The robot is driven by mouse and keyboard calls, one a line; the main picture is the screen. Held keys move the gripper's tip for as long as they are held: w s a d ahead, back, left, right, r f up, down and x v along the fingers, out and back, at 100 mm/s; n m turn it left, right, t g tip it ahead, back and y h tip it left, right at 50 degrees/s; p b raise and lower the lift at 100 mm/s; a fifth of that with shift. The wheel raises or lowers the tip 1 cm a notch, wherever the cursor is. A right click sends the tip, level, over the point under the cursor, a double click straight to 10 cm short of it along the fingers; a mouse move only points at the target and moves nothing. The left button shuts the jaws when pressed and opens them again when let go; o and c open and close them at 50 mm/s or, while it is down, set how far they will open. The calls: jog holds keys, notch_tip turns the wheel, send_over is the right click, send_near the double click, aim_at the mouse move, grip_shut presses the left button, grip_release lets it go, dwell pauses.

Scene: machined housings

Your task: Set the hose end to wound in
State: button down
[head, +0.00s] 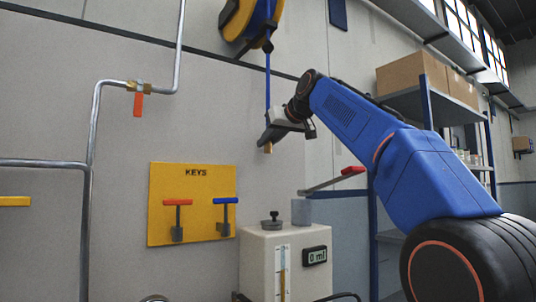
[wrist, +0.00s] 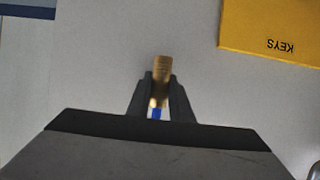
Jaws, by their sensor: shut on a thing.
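A yellow hose reel (head: 240,18) hangs high on the wall, and a blue hose (head: 267,75) runs straight down from it to my gripper. My gripper (head: 268,141) is shut on the hose end, whose brass tip (head: 268,148) shows just below the jaws. In the wrist view my gripper (wrist: 159,100) has its two dark fingers on either side of the brass hose end (wrist: 161,70). A bit of blue hose shows behind it, between the fingers. The hose end hangs well below the reel.
A yellow KEYS board (head: 192,204) with a red-handled and a blue-handled key is on the wall below left. A pale cabinet (head: 262,262) with a gauge and a "0 ml" display stands below. Metal pipe (head: 93,130) with an orange-handled valve is at left; shelves with boxes (head: 412,72) at right.

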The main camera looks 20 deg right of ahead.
jog(key=shift+r, duration=2.3)
jog(key=c, duration=1.6)
grip_release()
jog(key=v, duration=1.7)
jog(key=shift+s, duration=0.2)
